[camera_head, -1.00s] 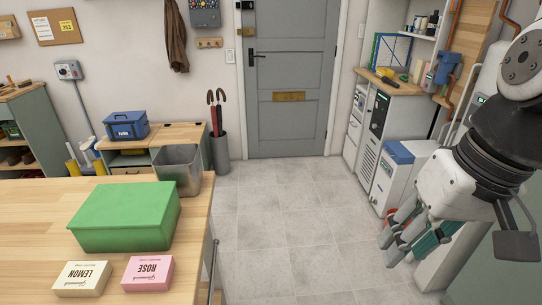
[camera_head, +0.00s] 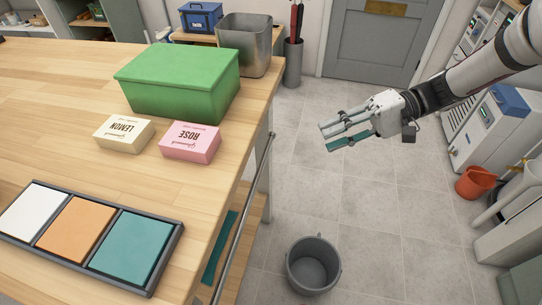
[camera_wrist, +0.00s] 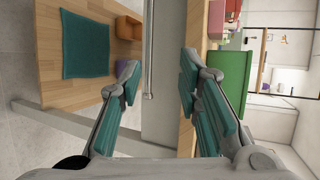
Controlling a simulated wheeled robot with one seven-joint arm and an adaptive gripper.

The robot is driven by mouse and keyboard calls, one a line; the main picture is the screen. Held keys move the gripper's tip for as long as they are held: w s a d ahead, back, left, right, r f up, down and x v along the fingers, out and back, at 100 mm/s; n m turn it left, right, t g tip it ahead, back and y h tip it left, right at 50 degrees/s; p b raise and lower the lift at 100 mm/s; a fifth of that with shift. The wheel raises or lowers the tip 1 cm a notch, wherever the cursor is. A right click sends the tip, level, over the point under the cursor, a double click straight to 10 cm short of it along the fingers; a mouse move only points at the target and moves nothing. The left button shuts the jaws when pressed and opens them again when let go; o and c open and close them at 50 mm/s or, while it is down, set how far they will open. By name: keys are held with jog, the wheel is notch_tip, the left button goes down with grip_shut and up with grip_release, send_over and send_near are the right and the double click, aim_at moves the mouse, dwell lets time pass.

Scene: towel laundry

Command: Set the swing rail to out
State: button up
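The swing rail (camera_head: 245,215) is a thin grey metal bar. In the head view it runs close along the right side of the wooden table, just below the top. In the wrist view a grey bar (camera_wrist: 150,55) that looks like the rail stands between the fingers, beyond their tips. My gripper (camera_head: 327,138) is to the right of the rail in the head view, above the floor and apart from it. In the wrist view my gripper (camera_wrist: 157,80) has its teal-padded fingers apart with nothing between them.
The wooden table (camera_head: 60,90) holds a green box (camera_head: 180,85), two soap boxes and a tray (camera_head: 165,270) of coloured squares. A teal cloth (camera_wrist: 86,45) lies on the lower shelf. A grey bucket (camera_head: 313,265) stands on the floor. Open floor lies right of the table.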

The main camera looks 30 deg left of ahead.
jog(key=g+y+b, duration=0.1)
jog(key=y+b, duration=0.1)
send_near(264, 155)
jog(key=x, duration=1)
jog(key=shift+f, duration=0.35)
grip_shut()
